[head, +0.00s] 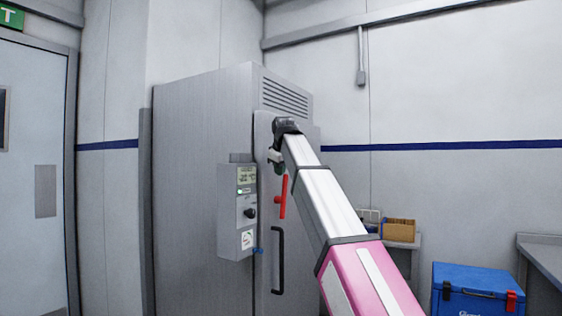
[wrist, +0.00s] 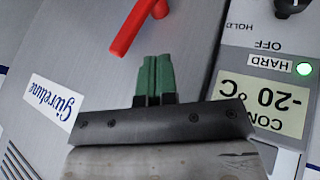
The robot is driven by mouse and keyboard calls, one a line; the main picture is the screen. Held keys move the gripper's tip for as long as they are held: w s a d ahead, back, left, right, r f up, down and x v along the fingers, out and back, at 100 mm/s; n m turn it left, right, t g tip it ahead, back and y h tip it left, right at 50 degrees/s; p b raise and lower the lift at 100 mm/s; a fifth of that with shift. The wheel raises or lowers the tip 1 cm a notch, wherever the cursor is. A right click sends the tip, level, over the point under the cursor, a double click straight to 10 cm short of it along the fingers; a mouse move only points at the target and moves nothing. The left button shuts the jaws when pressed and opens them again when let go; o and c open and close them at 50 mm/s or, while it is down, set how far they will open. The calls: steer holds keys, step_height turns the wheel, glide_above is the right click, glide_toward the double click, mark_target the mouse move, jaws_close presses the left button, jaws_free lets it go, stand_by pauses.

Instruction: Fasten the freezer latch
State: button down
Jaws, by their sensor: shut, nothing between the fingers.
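The freezer (head: 200,170) is a tall brushed-grey cabinet. Its latch is a red lever (head: 283,197) on the front door, standing near upright above a black pull handle (head: 277,260). The red lever also shows at the top of the wrist view (wrist: 134,26), slanting, partly cut off by the frame edge. My gripper (wrist: 153,62) has green fingers pressed together with nothing between them. In the wrist view a small gap shows between the fingertips and the lever; depth is hard to judge. In the head view my gripper (head: 279,169) is small, just above the lever and partly hidden by my wrist.
A control box (head: 238,210) with a display reading -20 °C (wrist: 262,103) juts out left of the latch, close to my gripper. A blue cooler box (head: 470,290) and a shelf with a cardboard box (head: 399,230) stand right. A door (head: 35,180) is far left.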

mark_target(283, 184)
steer(key=shift+w+d+f, duration=0.25)
steer(key=shift+w+f, duration=0.2)
steer(key=shift+w, duration=0.35)
steer(key=shift+w+d+f, duration=0.2)
steer(key=shift+w+f, duration=0.25)
steer(key=shift+w, duration=0.4)
steer(key=shift+w+d+f, duration=0.25)
steer(key=shift+w+f, duration=0.2)
steer(key=shift+w, duration=0.35)
